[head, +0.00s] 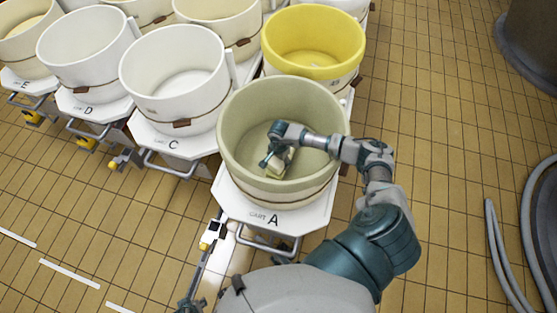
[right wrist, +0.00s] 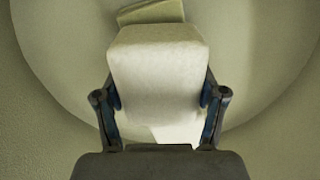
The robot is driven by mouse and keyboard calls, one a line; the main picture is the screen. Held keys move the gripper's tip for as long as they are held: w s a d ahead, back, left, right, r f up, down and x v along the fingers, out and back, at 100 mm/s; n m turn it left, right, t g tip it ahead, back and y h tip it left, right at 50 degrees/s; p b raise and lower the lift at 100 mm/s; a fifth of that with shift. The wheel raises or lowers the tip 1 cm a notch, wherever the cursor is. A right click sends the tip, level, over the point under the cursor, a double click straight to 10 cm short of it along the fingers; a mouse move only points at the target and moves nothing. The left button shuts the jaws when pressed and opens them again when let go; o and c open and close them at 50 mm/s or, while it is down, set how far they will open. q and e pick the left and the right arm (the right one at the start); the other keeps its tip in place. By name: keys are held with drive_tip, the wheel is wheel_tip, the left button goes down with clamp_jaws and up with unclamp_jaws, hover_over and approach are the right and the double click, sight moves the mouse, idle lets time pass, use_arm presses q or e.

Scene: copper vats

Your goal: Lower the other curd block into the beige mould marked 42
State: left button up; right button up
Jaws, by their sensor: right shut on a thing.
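The beige mould (head: 233,150) is a round, open tub with a brown band, standing on the cart lettered A. No number 42 can be read on it. My right gripper (head: 272,158) reaches down inside the mould and is shut on a pale curd block (head: 279,164). In the right wrist view the held curd block (right wrist: 158,80) sits between both fingers, over the mould's floor (right wrist: 75,45). Another pale block (right wrist: 150,11) shows partly behind it, beyond its far edge. A small dark part at the bottom edge looks like my left gripper (head: 190,303); its fingers cannot be made out.
A yellow mould (head: 282,70) stands just behind the beige one. Grey hoses (head: 497,255) lie at the right. The tiled floor right of cart A is clear.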

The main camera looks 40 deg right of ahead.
drive_tip(key=shift+a+f, duration=0.15)
drive_tip(key=shift+f, duration=0.15)
idle(0.5)
drive_tip(key=o, duration=1.6)
drive_tip(key=shift+c, duration=0.2)
wheel_tip(320, 180, up, 12)
drive_tip(key=shift+f, duration=0.1)
drive_tip(key=shift+w, duration=0.1)
